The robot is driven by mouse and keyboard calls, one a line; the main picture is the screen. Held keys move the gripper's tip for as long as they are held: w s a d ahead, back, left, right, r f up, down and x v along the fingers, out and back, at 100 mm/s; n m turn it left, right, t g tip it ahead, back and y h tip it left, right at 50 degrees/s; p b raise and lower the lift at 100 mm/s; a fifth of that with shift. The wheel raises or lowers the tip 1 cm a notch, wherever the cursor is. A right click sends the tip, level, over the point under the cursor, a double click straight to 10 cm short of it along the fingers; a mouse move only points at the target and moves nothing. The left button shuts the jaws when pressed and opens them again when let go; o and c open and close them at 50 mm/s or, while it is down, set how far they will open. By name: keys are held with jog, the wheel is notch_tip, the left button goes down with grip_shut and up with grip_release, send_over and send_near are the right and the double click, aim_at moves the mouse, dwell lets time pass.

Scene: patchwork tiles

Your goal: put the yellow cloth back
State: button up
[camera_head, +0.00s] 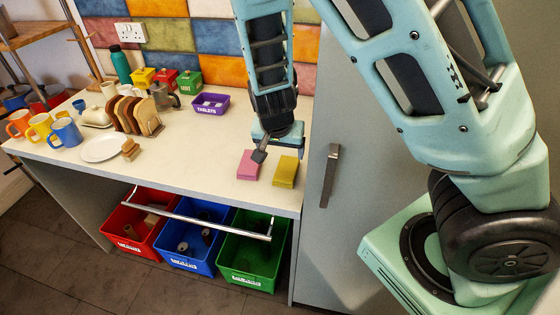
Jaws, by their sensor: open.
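A yellow folded cloth (285,172) lies on the counter near its front right end. A pink folded cloth (248,166) lies just left of it, with a small gap between them. My gripper (261,154) hangs from above just behind the two cloths, with one dark fingertip in front of the pink cloth's upper right corner. It is open and holds nothing that I can see. Its body partly hides the counter behind the cloths. I cannot tell how far it is above the counter.
The white counter (205,158) has mugs, a plate (101,148), a toast rack (137,115) and a purple tablets box (210,104). Red, blue and green bins (253,272) stand below, behind a metal rail (200,219). A tall grey cabinet (350,225) borders the counter's right end.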

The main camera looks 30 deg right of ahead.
jog(key=s+a+r+n+g+y, duration=0.2)
jog(key=s+a+r+n+y, duration=0.3)
jog(key=s+a, duration=0.6)
jog(key=s+a+r+n+g+h, duration=0.1)
jog(key=s+a+r+n, duration=0.3)
jog(key=s+r+n, duration=0.4)
jog(key=s+n, duration=0.3)
jog(key=s, duration=0.1)
jog(key=shift+a+r+n, duration=0.15)
jog(key=shift+a+n, duration=0.05)
jog(key=shift+n, duration=0.1)
jog(key=shift+s, duration=0.15)
